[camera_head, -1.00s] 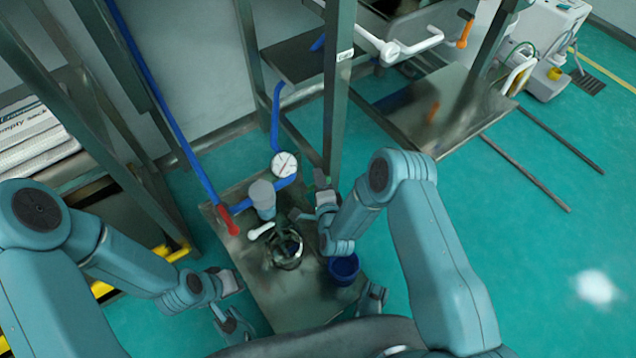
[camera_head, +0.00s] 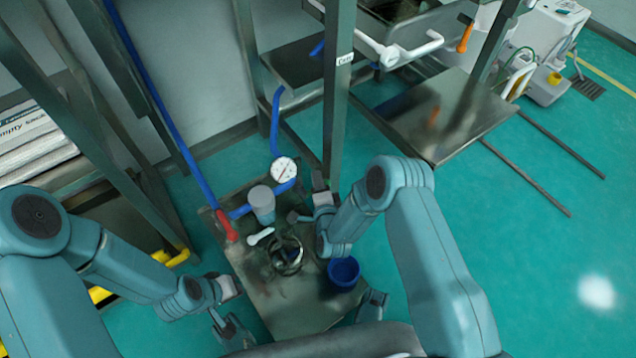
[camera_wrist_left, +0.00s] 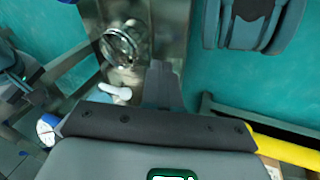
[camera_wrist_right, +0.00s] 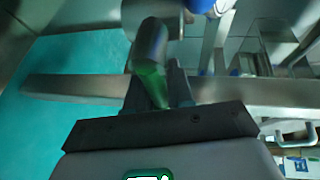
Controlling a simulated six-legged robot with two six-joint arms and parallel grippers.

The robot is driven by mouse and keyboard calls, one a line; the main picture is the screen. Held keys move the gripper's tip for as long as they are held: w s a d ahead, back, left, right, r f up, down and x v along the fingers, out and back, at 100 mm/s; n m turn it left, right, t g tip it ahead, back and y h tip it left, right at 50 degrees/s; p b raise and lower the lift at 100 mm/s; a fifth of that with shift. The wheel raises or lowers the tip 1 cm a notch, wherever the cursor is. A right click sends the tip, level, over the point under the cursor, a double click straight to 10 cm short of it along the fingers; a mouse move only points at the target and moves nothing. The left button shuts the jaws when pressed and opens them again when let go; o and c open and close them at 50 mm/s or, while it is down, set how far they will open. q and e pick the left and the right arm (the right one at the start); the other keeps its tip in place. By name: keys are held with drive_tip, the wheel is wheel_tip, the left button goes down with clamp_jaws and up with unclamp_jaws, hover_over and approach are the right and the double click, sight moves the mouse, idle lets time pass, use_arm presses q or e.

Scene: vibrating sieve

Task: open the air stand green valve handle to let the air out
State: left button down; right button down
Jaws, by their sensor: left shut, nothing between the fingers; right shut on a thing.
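The air stand's metal plate (camera_head: 290,308) carries a white dial gauge (camera_head: 284,169), a grey cylinder (camera_head: 262,203), a red handle (camera_head: 228,228) and a white handle (camera_head: 261,236). My right gripper (camera_head: 301,216) is low beside the cylinder, on its right. In the right wrist view, its fingers are shut on the green valve handle (camera_wrist_right: 150,82), which hides in the head view behind the gripper. My left gripper (camera_head: 236,286) is shut and empty near the plate's left edge. Its closed fingers show in the left wrist view (camera_wrist_left: 160,82), close to the white handle (camera_wrist_left: 115,91).
Blue pipes (camera_head: 160,110) and a steel post (camera_head: 338,100) rise behind.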

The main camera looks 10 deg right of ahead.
drive_tip(key=c, duration=1.1)
unclamp_jaws()
use_arm(q)
drive_tip(key=s+d+r+g+p, duration=0.1)
drive_tip(key=s+r+g+p, duration=0.1)
drive_tip(key=s+r+p, duration=0.3)
wheel_tip(320, 180, up, 4)
drive_tip(key=p, duration=0.4)
drive_tip(key=shift+s+d+h, duration=0.2)
drive_tip(key=shift+h, duration=0.1)
use_arm(e)
drive_tip(key=s+r, duration=0.3)
drive_tip(key=s, duration=1.3)
drive_tip(key=shift+a, duration=0.25)
